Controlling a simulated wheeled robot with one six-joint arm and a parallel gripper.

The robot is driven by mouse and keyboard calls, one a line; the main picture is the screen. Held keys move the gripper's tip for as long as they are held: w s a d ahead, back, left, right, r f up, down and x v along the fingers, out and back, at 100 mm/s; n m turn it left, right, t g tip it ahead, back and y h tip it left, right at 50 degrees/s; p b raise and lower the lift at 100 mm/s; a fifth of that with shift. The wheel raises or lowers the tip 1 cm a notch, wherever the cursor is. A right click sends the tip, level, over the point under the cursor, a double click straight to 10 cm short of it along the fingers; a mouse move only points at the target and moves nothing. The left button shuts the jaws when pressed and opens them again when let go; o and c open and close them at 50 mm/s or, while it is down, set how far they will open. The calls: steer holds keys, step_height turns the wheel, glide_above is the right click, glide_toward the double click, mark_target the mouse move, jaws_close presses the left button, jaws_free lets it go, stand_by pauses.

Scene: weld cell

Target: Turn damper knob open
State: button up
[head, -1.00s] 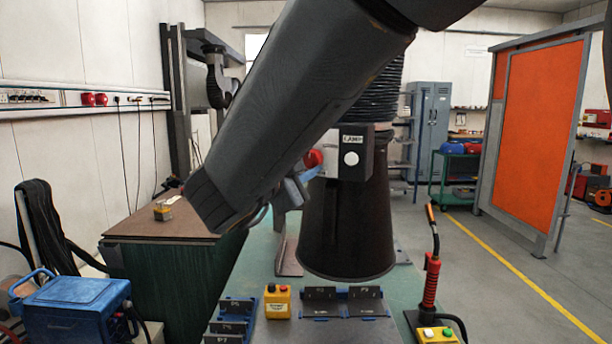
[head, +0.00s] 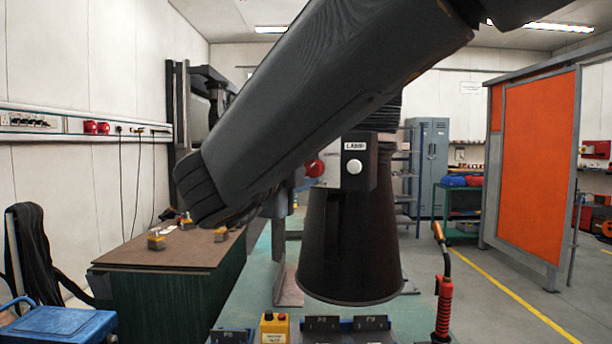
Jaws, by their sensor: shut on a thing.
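A red knob (head: 315,168), which looks like the damper knob, sticks out at the left side of the grey box marked LAMP (head: 357,165) on the dark extraction hood (head: 350,245). My gripper (head: 302,182) is at the knob, its grey-blue end just below and left of the red part. It is shut, apparently on the knob. My forearm crosses in front and hides most of the wrist and the grip itself. How far the knob is turned cannot be told.
A brown-topped table (head: 130,257) with small yellow items stands at left. The green bench (head: 245,290) holds a yellow button box (head: 274,328) and dark slotted blocks. A red-handled torch (head: 443,300) stands at right, before an orange screen (head: 537,150).

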stand_by(0.3)
steer(key=o, duration=1.1)
steer(key=shift+c, duration=0.2)
steer(key=shift+s, duration=0.1)
steer(key=b+v, duration=0.1)
steer(key=v, duration=0.6)
steer(key=shift+s+a, duration=0.2)
steer(key=shift+s, duration=0.1)
steer(key=shift+w, duration=0.1)
